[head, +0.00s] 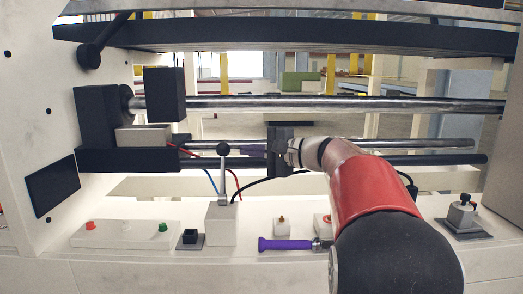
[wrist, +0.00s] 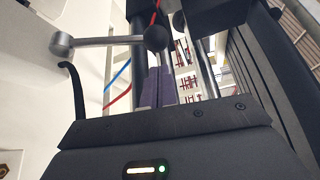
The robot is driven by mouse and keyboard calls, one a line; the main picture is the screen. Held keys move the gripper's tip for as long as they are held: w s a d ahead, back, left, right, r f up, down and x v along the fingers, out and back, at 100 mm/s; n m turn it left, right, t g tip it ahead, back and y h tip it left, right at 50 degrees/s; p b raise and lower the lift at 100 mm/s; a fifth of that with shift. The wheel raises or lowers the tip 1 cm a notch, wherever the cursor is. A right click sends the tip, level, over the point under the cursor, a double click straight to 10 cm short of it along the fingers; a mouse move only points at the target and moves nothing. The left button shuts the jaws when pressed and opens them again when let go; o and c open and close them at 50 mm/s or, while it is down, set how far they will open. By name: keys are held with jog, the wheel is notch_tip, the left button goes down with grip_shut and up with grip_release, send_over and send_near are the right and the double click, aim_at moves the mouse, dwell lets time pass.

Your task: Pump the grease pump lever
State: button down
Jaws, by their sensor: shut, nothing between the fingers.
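The grease pump lever (head: 223,172) is a thin silver rod with a round dark-grey knob on top. It stands roughly upright on a white block (head: 221,225) on the bench. In the wrist view the lever (wrist: 110,41) lies across the picture, its dark knob (wrist: 155,37) just beyond my fingertips. My gripper (head: 243,149) comes in from the right at knob height, fingers pointing left at the knob. Its purplish fingers are together and empty in the wrist view (wrist: 157,78). A small gap seems to separate them from the knob; contact is hard to tell.
Horizontal steel bars (head: 310,104) run behind and above my gripper. A purple-handled tool (head: 288,244) lies on the bench below. A button panel (head: 125,233) and a small black switch (head: 190,237) are left of the block. Red and blue wires hang behind the lever.

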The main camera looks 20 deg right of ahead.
jog(key=shift+x, duration=2.3)
jog(key=shift+s+b, duration=0.1)
jog(key=shift+b, duration=0.25)
